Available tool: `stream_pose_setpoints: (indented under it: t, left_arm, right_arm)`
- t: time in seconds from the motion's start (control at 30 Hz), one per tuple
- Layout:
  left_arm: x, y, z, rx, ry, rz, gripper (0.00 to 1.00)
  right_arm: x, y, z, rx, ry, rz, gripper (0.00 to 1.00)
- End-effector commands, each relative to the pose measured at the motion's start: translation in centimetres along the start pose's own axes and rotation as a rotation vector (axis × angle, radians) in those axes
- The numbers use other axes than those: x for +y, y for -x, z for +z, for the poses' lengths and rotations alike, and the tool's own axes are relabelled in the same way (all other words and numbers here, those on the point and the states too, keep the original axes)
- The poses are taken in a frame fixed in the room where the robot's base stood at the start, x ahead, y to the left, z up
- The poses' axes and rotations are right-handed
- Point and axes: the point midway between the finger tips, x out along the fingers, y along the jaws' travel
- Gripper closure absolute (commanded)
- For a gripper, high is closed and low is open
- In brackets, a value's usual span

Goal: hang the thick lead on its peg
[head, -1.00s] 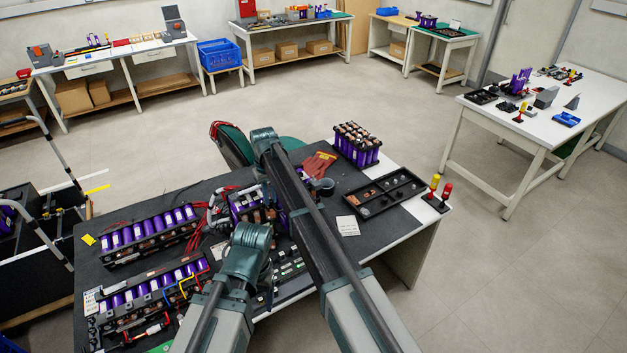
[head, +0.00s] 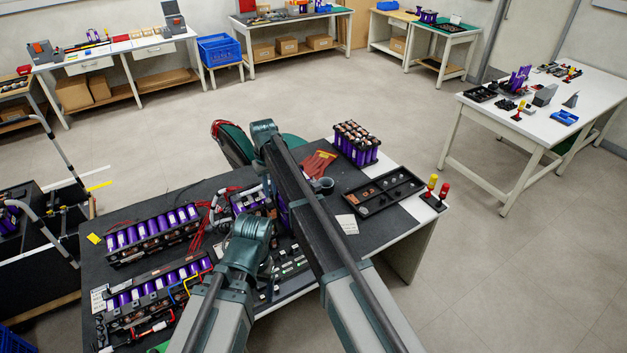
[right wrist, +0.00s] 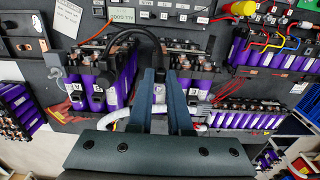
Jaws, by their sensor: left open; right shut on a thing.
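The thick lead (right wrist: 151,38) is a black cable arching over the purple cell modules in the right wrist view. One end runs down toward a module at the left, the other toward my fingertips. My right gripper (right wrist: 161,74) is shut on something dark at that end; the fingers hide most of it. In the head view my right wrist reaches over the bench and hides its gripper. My left gripper (head: 254,228) is open, low over the bench, its fingers mostly hidden by its wrist. I cannot clearly pick out the peg; a grey upright piece (right wrist: 57,75) stands left of the modules.
A white hose (right wrist: 130,118) lies near my right fingers. Open floor lies right of the bench.

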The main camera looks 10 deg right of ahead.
Motion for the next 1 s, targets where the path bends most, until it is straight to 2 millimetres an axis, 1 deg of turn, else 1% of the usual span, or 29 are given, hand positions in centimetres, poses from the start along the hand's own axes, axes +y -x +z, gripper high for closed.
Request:
stream_pose_setpoints:
  t: [0.27,0.53,0.8,0.87,1.0]
  left_arm:
    - [0.0,0.3,0.0,0.000,0.000,0.000,0.26]
    - [-0.3,2.8,0.2,0.000,0.000,0.000,0.26]
    - [-0.2,2.5,0.1,0.000,0.000,0.000,0.26]
    - [-0.2,2.5,0.1,0.000,0.000,0.000,0.26]
    - [-0.2,2.5,0.1,0.000,0.000,0.000,0.26]
  right_arm:
    - [0.0,0.3,0.0,0.000,0.000,0.000,1.00]
    - [0.0,2.8,0.0,0.000,0.000,0.000,1.00]
    - [0.1,2.5,0.0,0.000,0.000,0.000,1.00]
    - [0.4,2.5,-0.1,0.000,-0.001,0.000,1.00]
    - [2.6,2.5,-0.2,0.000,-0.003,0.000,1.00]
